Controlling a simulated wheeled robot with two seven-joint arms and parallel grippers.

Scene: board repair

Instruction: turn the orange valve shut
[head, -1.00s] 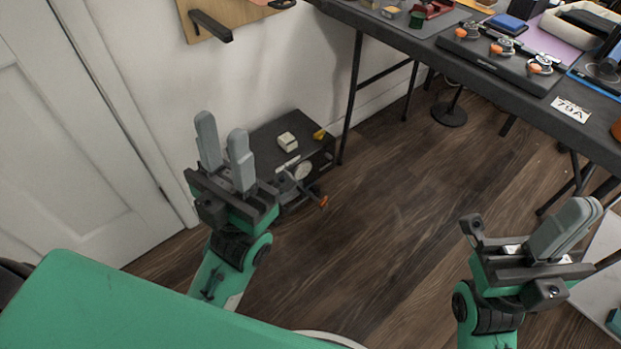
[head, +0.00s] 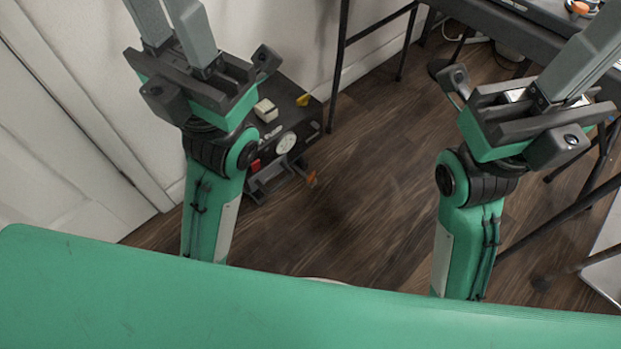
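A small orange part (head: 312,179), which looks like the valve handle, shows at the front of a low dark unit (head: 285,95) on the floor by the wall. It is small and its turn position cannot be told. A round white gauge (head: 286,143) sits beside it. My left gripper (head: 169,18) is raised at the upper left, open and empty, its fingers apart and their tips at or past the top edge. It partly hides the unit. My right gripper (head: 590,52) is raised at the right, its fingers together with nothing seen between them.
A white block (head: 265,110) and a yellow piece (head: 303,100) lie on the unit. A dark table (head: 500,30) with thin metal legs stands at the upper right. A white door (head: 50,150) is at the left. The wooden floor (head: 360,190) in the middle is clear.

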